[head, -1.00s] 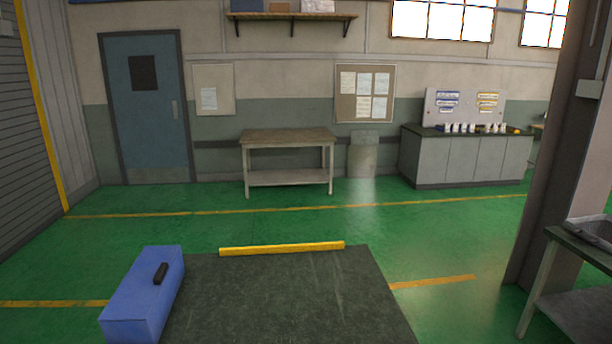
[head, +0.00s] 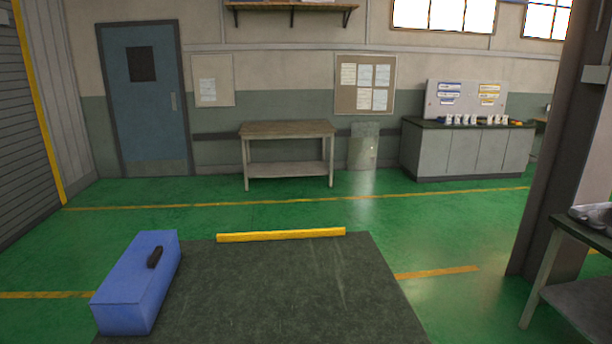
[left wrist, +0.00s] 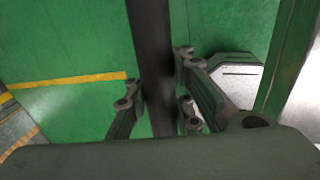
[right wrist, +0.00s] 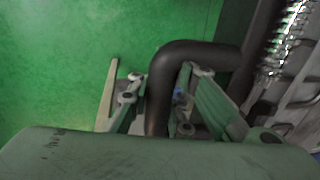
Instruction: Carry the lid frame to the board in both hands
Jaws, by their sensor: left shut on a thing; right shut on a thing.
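The lid frame shows as a dark bar (left wrist: 151,55) in the left wrist view and as a dark bent tube (right wrist: 195,52) in the right wrist view. My left gripper (left wrist: 155,97) has its fingers on both sides of the bar and is shut on it. My right gripper (right wrist: 160,92) is shut on the tube just below its bend. Most of the frame is out of sight, and neither gripper shows in the head view. A grey upright board (head: 464,100) with blue and yellow labels stands on a cabinet at the back right.
The cabinet (head: 465,152) carries several white cups. A workbench (head: 288,130) stands at the back wall, left of it. A pillar (head: 555,150) and a side table (head: 590,240) are at the right. Green floor (head: 300,215) lies open before the back wall.

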